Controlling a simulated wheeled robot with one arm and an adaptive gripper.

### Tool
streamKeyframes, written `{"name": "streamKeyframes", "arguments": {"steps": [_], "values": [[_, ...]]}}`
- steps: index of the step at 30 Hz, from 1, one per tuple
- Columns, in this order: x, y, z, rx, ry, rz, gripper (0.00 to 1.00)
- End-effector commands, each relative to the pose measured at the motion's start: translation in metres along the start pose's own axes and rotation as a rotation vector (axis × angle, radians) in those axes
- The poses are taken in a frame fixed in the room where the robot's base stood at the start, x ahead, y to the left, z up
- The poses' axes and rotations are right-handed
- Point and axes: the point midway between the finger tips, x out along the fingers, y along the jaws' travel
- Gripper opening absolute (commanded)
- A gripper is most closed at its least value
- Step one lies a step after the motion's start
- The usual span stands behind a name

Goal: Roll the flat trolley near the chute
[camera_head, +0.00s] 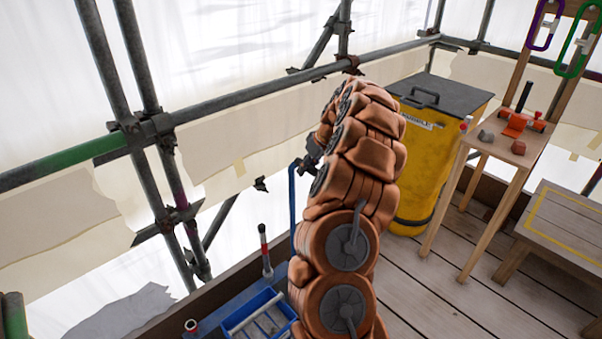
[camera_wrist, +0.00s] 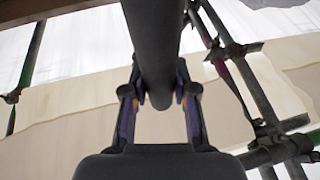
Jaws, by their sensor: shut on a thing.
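The flat trolley (camera_head: 213,320) appears to be the low blue platform at the bottom of the head view, partly hidden by my arm. A thin blue upright (camera_head: 292,210) rises beside my arm to my gripper (camera_head: 303,164). In the wrist view my gripper (camera_wrist: 160,100) is shut on a dark round bar (camera_wrist: 155,50), which looks like the trolley's handle. The join between upright and bar is mostly hidden. A yellow container with a dark, handled lid (camera_head: 440,95), likely the chute, stands behind my arm to the right.
A wooden stand (camera_head: 490,150) holds small items; a low bench (camera_head: 565,225) is at right. Scaffold poles (camera_head: 270,95) line the left and back. Bare planks (camera_head: 440,285) lie in front.

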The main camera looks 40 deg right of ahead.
Motion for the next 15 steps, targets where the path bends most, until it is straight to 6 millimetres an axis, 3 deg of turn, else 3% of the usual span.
{"name": "streamKeyframes", "arguments": {"steps": [15], "values": [[-0.007, 0.043, -0.004, 0.002, 0.002, 0.004, 0.0]]}}
